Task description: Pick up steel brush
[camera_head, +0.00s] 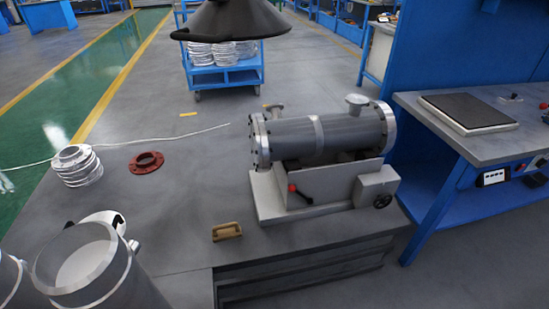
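A small tan, wooden-looking block (227,231), which I take to be the steel brush, lies on the grey worktop (190,262) near its front edge. Its bristles cannot be made out at this size. It lies to the left of and in front of the grey fixture that carries the flanged shell, with a gap between them. My gripper is not in view, so its distance from the brush cannot be told.
The flanged shell (345,135) rests on its fixture (310,191). A red flange (146,162) and stacked silver rings (80,170) lie left. Large metal cylinders (128,285) fill the lower left. A dark hood (230,20) hangs above. A blue bench (420,215) stands right.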

